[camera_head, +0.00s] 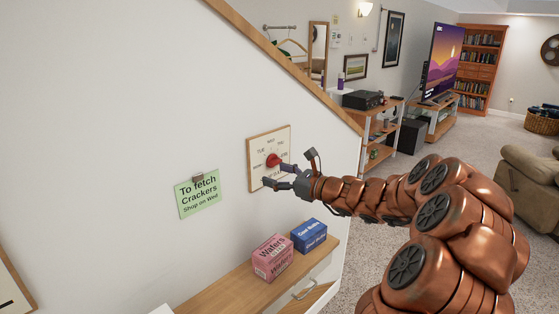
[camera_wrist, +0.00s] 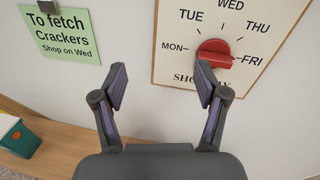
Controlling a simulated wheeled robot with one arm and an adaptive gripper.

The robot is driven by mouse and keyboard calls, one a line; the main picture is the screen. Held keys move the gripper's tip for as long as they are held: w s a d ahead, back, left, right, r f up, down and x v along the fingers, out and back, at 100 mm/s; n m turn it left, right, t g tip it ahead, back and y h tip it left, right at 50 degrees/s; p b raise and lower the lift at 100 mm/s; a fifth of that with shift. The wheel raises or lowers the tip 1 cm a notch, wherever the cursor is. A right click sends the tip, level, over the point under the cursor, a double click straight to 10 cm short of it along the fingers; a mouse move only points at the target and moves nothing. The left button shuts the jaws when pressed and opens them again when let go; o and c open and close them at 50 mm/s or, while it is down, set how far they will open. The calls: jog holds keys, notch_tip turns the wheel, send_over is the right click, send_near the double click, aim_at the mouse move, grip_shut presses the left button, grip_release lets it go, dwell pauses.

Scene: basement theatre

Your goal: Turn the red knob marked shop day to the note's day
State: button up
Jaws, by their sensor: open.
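The red knob (camera_head: 273,160) sits on a wood-framed white dial board (camera_head: 257,148) on the wall. In the wrist view the knob (camera_wrist: 214,53) is ringed by MON, TUE, WED, THU and FRI; its grip lies roughly sideways, and I cannot tell which day it points at. The lower caption is partly hidden by my finger. A green note (camera_head: 198,194) left of the board reads "To fetch Crackers Shop on Wed"; it also shows in the wrist view (camera_wrist: 62,36). My gripper (camera_wrist: 161,85) is open and empty, its right fingertip just below the knob's left side in the picture.
Below the board is a wooden shelf (camera_head: 226,290) with a pink wafers box (camera_head: 272,257) and a blue box (camera_head: 309,235). A sloping wooden trim (camera_head: 300,75) edges the wall above. The wall between note and board is clear.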

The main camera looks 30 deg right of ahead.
aim_at(278, 162)
jog(key=d+m+t+h, duration=0.1)
jog(key=d+m+h, duration=0.2)
jog(key=d, duration=0.4)
jog(key=shift+a+p+x, duration=0.2)
jog(key=shift+p+x, duration=1.1)
jog(key=shift+x, duration=2.55)
jog(key=shift+f, duration=0.15)
jog(key=shift+c, duration=0.4)
jog(key=shift+d, duration=0.1)
jog(key=c, duration=1.1)
